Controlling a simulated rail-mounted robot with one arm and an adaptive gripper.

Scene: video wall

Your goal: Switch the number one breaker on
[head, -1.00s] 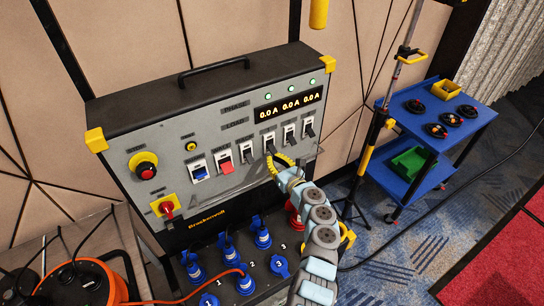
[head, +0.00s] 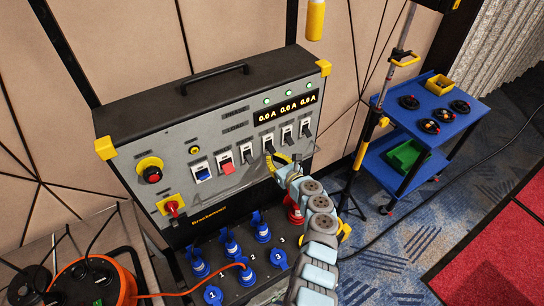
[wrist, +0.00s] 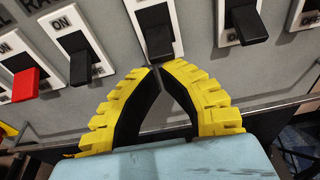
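The grey breaker panel (head: 215,140) carries a row of switches: a blue one (head: 203,174), a red one (head: 227,167) and several black ones. My gripper (wrist: 158,70) has yellow-backed fingers with their tips together, just below the black lever (wrist: 157,42) second to the right of the red lever (wrist: 24,84). The tips are at or very near the lever's lower end; contact is unclear. The black lever (wrist: 80,66) next to the red one is left of my fingers. The levers in the wrist view point downward, toward OFF where that label shows. Breaker numbers are not readable.
Another black lever (wrist: 248,24) is close on the right. A red emergency knob (head: 152,174) and a red rotary switch (head: 173,207) sit on the panel's left. Numbered blue sockets (head: 249,275) lie below. A blue cart (head: 425,120) stands right.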

